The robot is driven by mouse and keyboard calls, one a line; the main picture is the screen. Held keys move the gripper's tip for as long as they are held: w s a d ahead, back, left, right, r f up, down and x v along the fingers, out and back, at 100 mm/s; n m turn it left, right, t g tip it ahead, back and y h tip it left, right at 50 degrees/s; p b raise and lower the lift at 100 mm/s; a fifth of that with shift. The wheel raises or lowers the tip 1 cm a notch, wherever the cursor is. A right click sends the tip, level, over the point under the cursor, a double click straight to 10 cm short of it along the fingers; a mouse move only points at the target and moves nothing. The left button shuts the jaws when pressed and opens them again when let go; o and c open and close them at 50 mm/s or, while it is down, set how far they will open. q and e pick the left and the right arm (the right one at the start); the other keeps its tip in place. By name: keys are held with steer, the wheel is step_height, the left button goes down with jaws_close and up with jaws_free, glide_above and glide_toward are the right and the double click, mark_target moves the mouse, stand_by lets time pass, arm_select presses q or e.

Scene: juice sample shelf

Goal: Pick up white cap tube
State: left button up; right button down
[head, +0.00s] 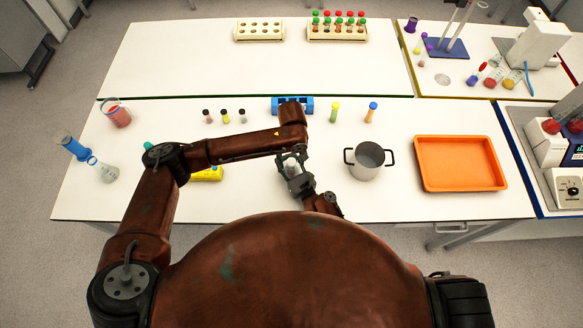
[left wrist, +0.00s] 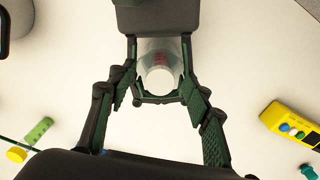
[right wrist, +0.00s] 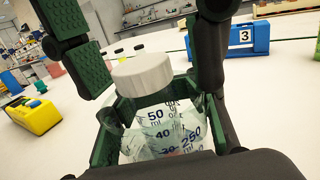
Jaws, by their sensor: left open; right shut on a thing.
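The white cap tube is a clear container with printed marks and a white cap (right wrist: 145,74), upright in the right wrist view. My right gripper (head: 299,178) is shut on its clear body, with its fingers on both sides below the cap. In the left wrist view the tube (left wrist: 160,68) shows from above, held between the right fingers. My left gripper (left wrist: 155,108) is open, its fingers spread on both sides of the tube. In the head view the left gripper (head: 290,158) hangs over the right one, and the tube is partly hidden. Whether the left fingers touch the cap is unclear.
A steel pot (head: 368,162) and an orange tray (head: 460,163) stand to the right. A yellow device (head: 207,174) lies left, partly behind my left arm. A blue rack (head: 307,105) stands behind the grippers. Small capped tubes and glassware stand around the table.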

arm_select(q)
steer(key=shift+c, duration=0.4)
jaws_close()
steer(key=shift+r, duration=0.2)
step_height(320, 180, up, 18)
steer(key=shift+f, duration=0.2)
stand_by(1.2)
stand_by(0.3)
arm_select(e)
steer(key=c, duration=1)
jaws_free()
steer(key=shift+c, duration=0.2)
